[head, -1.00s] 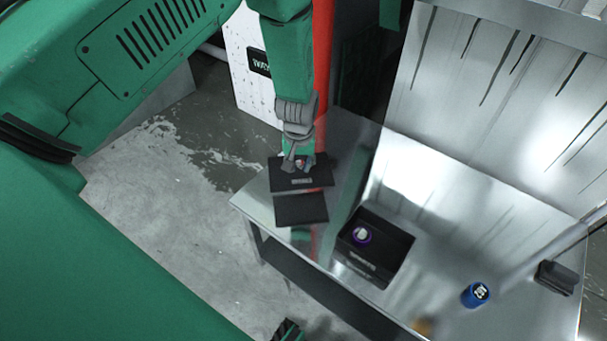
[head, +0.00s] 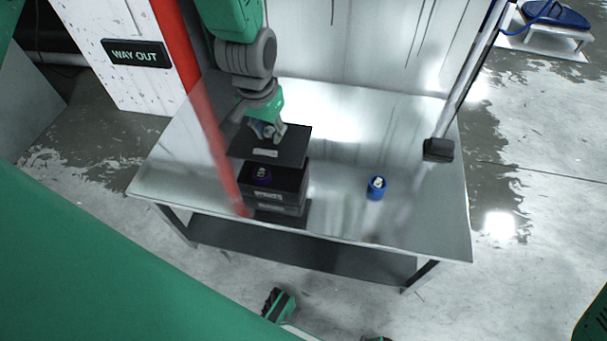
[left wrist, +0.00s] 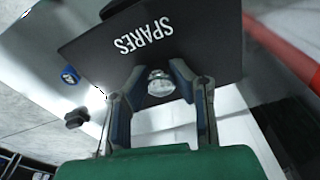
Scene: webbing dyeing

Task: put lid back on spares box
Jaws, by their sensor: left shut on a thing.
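The lid (head: 293,146) is a flat dark plate with a pale label. It is above the rear part of the spares box (head: 289,204), whose front part is uncovered. I cannot tell how large the gap between them is. My left gripper (head: 266,132) is shut on the lid's knob. In the left wrist view its fingers close around the silvery knob (left wrist: 160,84), and the lid (left wrist: 88,58) reads SPARES. The lid hides the box there.
A blue can (head: 377,187) stands on the steel table (head: 335,225), right of the box. A black block (head: 438,150) sits at the foot of a pole near the right edge. A red post (head: 178,45) rises at the left. The tabletop between box and can is clear.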

